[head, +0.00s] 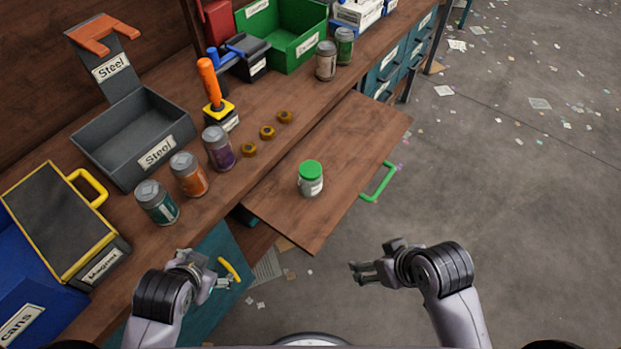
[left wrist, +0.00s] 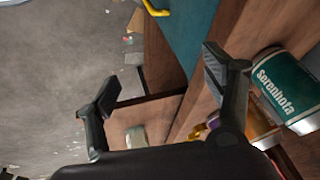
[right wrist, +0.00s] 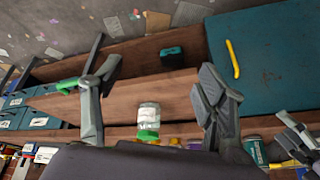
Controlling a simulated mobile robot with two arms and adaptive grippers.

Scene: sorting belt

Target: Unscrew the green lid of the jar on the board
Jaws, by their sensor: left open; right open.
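A small clear jar (head: 311,187) with a green lid (head: 311,170) stands upright on the wooden pull-out board (head: 345,150). In the right wrist view the jar (right wrist: 149,114) shows beyond and between my open fingers, apart from them. My right gripper (head: 360,273) is open and empty, in front of the board and to the right of the jar. My left gripper (head: 222,276) is open and empty, in front of the bench at the lower left. In the left wrist view the jar (left wrist: 136,135) shows small between the fingers.
Several labelled cans, such as the teal can (head: 156,203) and the orange can (head: 188,174), line the bench edge. A grey Steel bin (head: 150,130) and brass rings (head: 267,132) sit behind. A green handle (head: 379,182) juts from the board. The board around the jar is clear.

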